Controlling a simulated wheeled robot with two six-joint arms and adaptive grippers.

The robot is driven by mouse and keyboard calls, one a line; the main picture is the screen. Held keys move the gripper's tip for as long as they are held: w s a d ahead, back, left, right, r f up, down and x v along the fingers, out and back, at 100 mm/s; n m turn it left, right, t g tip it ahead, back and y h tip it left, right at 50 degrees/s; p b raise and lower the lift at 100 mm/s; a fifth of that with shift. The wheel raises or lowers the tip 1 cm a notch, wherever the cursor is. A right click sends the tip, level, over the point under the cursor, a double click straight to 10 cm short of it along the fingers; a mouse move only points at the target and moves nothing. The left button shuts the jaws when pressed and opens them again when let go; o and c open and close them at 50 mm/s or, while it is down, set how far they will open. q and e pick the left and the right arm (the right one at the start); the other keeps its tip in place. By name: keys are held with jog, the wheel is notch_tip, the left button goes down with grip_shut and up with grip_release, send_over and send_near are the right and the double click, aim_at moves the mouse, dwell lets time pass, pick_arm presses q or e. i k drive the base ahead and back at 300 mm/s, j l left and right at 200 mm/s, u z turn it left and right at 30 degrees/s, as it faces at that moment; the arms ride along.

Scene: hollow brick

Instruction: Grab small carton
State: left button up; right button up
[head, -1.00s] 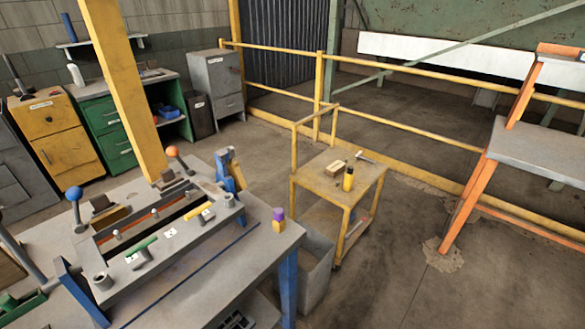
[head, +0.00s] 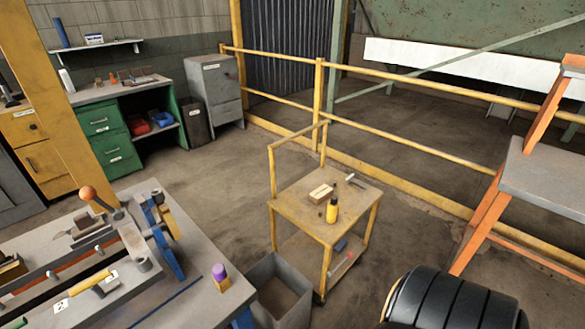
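A small light-brown carton (head: 321,193) lies on the top shelf of a yellow cart (head: 291,204) in the middle of the head view. A yellow and black bottle (head: 332,210) stands just in front of it, and a hammer-like tool (head: 356,181) lies behind it to the right. A black ribbed part with a yellowish edge, which looks like part of my own arm, shows at the bottom right. Neither of my grippers is in view.
A grey workbench (head: 190,285) with a machine fills the lower left. An open grey bin (head: 280,290) stands between bench and cart. Yellow railings (head: 400,147) run behind the cart. An orange-legged table (head: 555,180) is at the right.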

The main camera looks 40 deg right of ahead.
aim_at(317, 196)
jog(key=l+u, duration=0.1)
jog(key=l, duration=1.05)
jog(key=k+l+u, duration=0.15)
jog(key=l, duration=0.95)
jog(key=l+u, duration=0.15)
jog(key=l, duration=0.45)
jog(key=k+l+u, duration=0.1)
jog(key=l, duration=0.4)
jog(key=k+l, duration=0.2)
jog(key=l, duration=0.35)
jog(key=i+u, duration=0.05)
